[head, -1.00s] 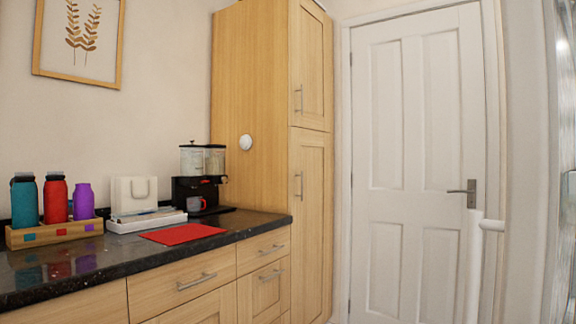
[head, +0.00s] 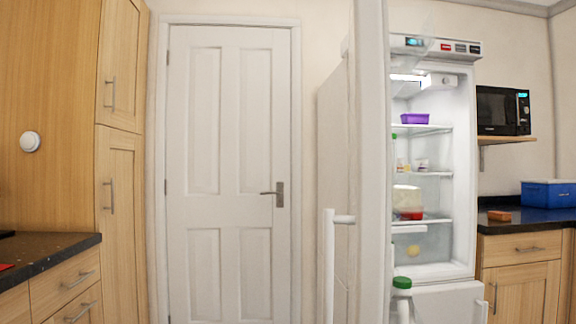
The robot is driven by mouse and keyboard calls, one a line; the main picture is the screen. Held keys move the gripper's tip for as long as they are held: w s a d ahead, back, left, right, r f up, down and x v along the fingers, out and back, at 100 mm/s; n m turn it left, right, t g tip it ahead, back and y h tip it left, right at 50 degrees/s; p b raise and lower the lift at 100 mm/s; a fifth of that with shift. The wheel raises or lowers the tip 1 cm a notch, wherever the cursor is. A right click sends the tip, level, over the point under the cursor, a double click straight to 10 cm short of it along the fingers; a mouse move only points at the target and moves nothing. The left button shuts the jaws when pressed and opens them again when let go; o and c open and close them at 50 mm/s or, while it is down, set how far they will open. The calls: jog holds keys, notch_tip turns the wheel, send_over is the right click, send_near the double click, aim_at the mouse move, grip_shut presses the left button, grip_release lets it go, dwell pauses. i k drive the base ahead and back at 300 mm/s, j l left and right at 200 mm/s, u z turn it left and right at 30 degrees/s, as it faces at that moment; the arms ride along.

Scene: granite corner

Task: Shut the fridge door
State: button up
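The white fridge (head: 465,180) stands open right of centre in the head view, its lit shelves showing. Its door (head: 372,120) is swung wide open towards me and seen nearly edge-on, left of the lit interior. A white bar handle (head: 329,265) sticks out from the door's outer face on its left side. A green-capped bottle (head: 402,284) shows low at the door's inner side. Inside are a purple tub (head: 415,118) and a container with red at its base (head: 409,202). My gripper is not in view.
A closed white room door (head: 228,150) is left of the fridge. A tall wooden cupboard (head: 120,180) and dark counter (head: 50,248) are at the left. On the right are a counter with a blue box (head: 548,194) and a microwave (head: 503,110) on a shelf.

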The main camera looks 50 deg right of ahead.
aim_at(369, 221)
jog(key=z, duration=1.8)
